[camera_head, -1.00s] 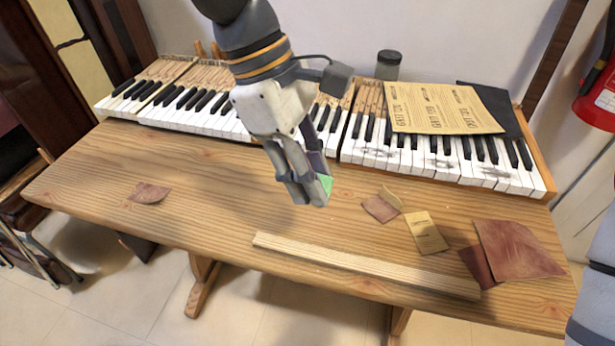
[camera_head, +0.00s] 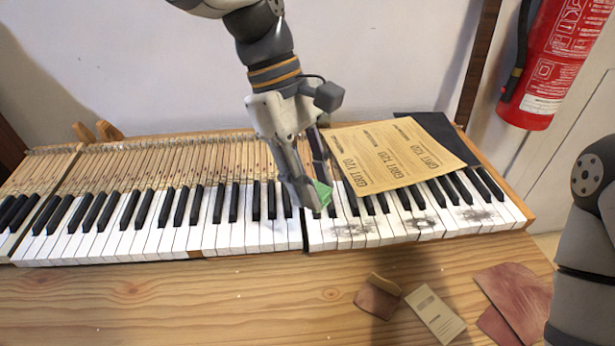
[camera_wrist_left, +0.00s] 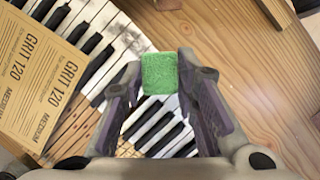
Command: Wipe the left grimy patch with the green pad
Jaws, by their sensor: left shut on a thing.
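The green pad (camera_head: 322,192) is a small block between the fingers of my left gripper (camera_head: 313,196), which is shut on it; the pad also shows in the left wrist view (camera_wrist_left: 160,73). The gripper is over the piano keys, just up and left of the left grimy patch (camera_head: 352,230), a dark smudge on white keys. I cannot tell whether the pad touches the keys. Two more smudges, the middle one (camera_head: 418,222) and the right one (camera_head: 478,215), lie farther right. My right gripper is not in view.
A sandpaper sheet (camera_head: 390,155) lies over the keys right of the gripper, partly on a dark sheet (camera_head: 430,125). Reddish sandpaper pieces (camera_head: 515,300) and a tan packet (camera_head: 435,315) lie on the wooden table (camera_head: 200,300). A fire extinguisher (camera_head: 555,70) hangs at right.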

